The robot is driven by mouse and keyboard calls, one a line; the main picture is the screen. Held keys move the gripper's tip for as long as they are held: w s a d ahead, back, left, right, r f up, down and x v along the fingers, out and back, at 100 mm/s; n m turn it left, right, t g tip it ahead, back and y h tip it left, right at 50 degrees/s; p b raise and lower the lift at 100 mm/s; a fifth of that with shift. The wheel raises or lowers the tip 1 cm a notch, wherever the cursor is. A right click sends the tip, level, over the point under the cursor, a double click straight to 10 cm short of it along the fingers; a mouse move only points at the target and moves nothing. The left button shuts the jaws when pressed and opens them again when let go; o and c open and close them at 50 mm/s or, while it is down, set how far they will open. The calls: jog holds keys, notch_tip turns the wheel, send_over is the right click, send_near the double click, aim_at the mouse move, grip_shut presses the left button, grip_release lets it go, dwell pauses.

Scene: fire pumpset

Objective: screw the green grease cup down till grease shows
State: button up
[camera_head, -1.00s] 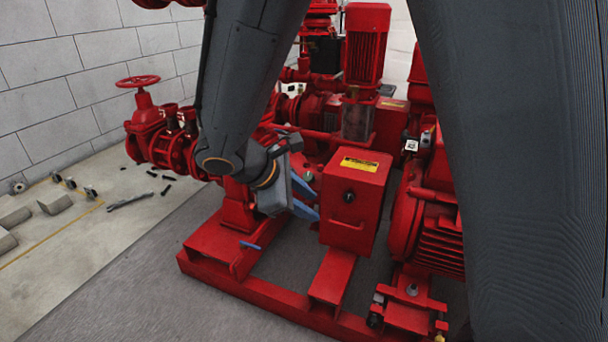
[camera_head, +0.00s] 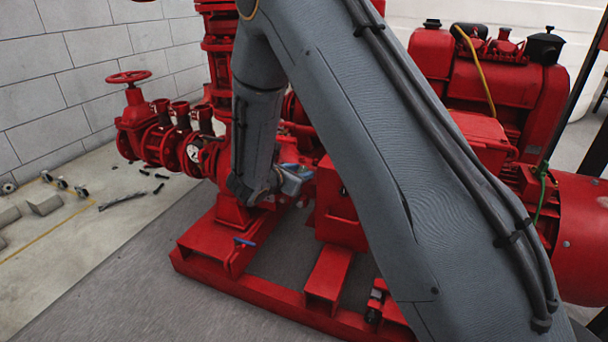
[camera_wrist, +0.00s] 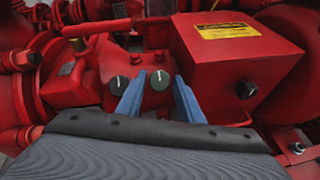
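In the wrist view a dark green round cap (camera_wrist: 160,80) with a white mark sits on the red pump housing (camera_wrist: 140,60), between my fingertips in the picture. A second dark round cap (camera_wrist: 118,85) with a white mark sits to its left, by the left fingertip. I take the right, greener one for the grease cup. My gripper (camera_wrist: 150,81) is open with its blue fingers apart. I cannot tell whether they touch either cap. No grease can be made out. In the head view my gripper (camera_head: 302,171) is small beside the pump, and the caps are hidden.
A red box with a yellow label (camera_wrist: 228,31) and a black knob stands close to the right of my fingers. Red pipes (camera_wrist: 110,25) run behind the caps. A blue-handled valve (camera_head: 244,242) is on the red base frame (camera_head: 270,298).

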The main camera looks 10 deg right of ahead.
jog(key=shift+b+x, duration=0.4)
jog(key=shift+x, duration=1)
jog(key=c, duration=0.8)
jog(key=shift+o, duration=0.2)
jog(key=shift+m, duration=0.3)
jog(key=m+g+h+p, duration=0.1)
jog(key=m+g, duration=0.1)
jog(key=m, duration=0.2)
jog(key=shift+r+p, duration=0.1)
jog(key=shift+p, duration=0.2)
jog(key=m+g+p, duration=0.1)
jog(key=m, duration=0.2)
jog(key=shift+d, duration=0.1)
jog(key=m+g+p, duration=0.1)
jog(key=m, duration=0.2)
jog(key=m+g+p, duration=0.1)
jog(key=m, duration=0.2)
jog(key=shift+s+g, duration=0.15)
jog(key=shift+g, duration=0.15)
jog(key=shift+m+y, duration=0.3)
jog(key=shift+m, duration=0.1)
